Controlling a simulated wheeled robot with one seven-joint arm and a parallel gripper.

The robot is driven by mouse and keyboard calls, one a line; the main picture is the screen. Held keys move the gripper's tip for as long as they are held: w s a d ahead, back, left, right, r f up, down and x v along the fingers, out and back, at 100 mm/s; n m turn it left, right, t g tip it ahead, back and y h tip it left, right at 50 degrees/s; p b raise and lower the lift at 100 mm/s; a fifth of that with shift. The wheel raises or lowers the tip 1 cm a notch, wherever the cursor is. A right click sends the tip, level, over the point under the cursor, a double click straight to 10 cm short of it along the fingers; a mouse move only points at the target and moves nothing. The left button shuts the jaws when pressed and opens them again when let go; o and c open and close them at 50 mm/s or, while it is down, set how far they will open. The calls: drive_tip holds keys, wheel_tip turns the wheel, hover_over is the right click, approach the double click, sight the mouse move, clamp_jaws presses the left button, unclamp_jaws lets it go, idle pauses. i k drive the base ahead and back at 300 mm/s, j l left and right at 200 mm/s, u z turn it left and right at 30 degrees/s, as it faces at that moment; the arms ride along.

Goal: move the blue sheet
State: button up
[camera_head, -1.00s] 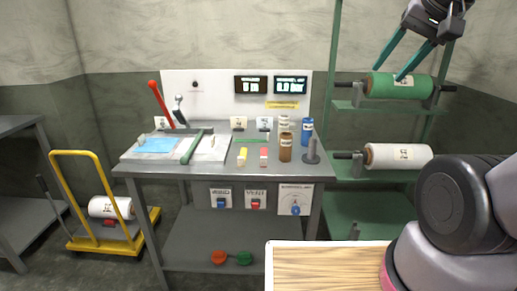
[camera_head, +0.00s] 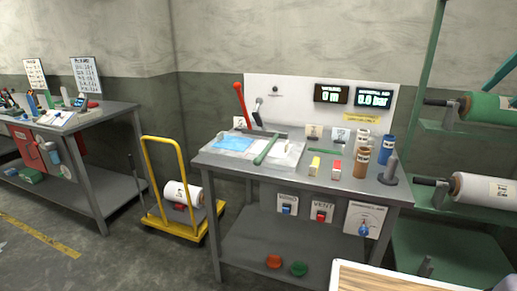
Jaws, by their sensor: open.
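The blue sheet (camera_head: 232,143) lies flat on the left part of a pale tray-like plate (camera_head: 284,158) on the grey workbench. A green bar (camera_head: 266,147) runs across the plate just right of the sheet, apart from it.
A red lever (camera_head: 240,103) and a dark lever stand behind the plate. Brown (camera_head: 362,162) and blue bottles (camera_head: 386,150) stand at the bench's right. A yellow trolley (camera_head: 155,184) with a white roll is left of the bench. A green rack (camera_head: 450,250) stands right.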

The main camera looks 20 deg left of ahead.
sight(234, 143)
drive_tip(key=i+j+u, duration=0.1)
drive_tip(key=j, duration=0.3)
drive_tip(key=i+j, duration=0.1)
drive_tip(key=j, duration=0.35)
drive_tip(key=i+j+u, duration=0.15)
drive_tip(key=j, duration=0.25)
drive_tip(key=i+j+u, duration=0.1)
drive_tip(key=j, duration=0.3)
drive_tip(key=i+j, duration=0.1)
drive_tip(key=j, duration=0.3)
drive_tip(key=i+j+u, duration=0.2)
drive_tip(key=i, duration=0.15)
drive_tip(key=i+j+u, duration=0.15)
drive_tip(key=i, duration=0.25)
drive_tip(key=i+l, duration=0.1)
drive_tip(key=i+u, duration=0.05)
